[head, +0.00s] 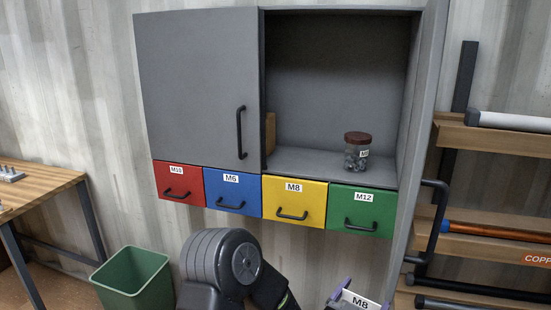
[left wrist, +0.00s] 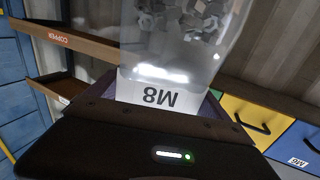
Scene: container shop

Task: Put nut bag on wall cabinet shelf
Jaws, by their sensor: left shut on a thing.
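The grey wall cabinet (head: 197,85) hangs in the middle of the head view. Its left door is closed and its right half is open, showing the bare shelf floor (head: 310,163). My left gripper (head: 345,292) is at the bottom edge of the head view, below and in front of the cabinet. It is shut on the nut bag (left wrist: 185,45), a clear bag of grey nuts with a white M8 label. In the left wrist view the label reads upside down. In the head view mostly the bag's label (head: 358,300) shows. My right gripper is not in view.
A jar (head: 357,155) with a brown lid stands right of centre on the shelf; a brown item (head: 270,133) is partly hidden behind the left door. The open right door (head: 430,95) sticks out. Racks with pipes (head: 500,141) are at right, a green bin (head: 135,282) below left.

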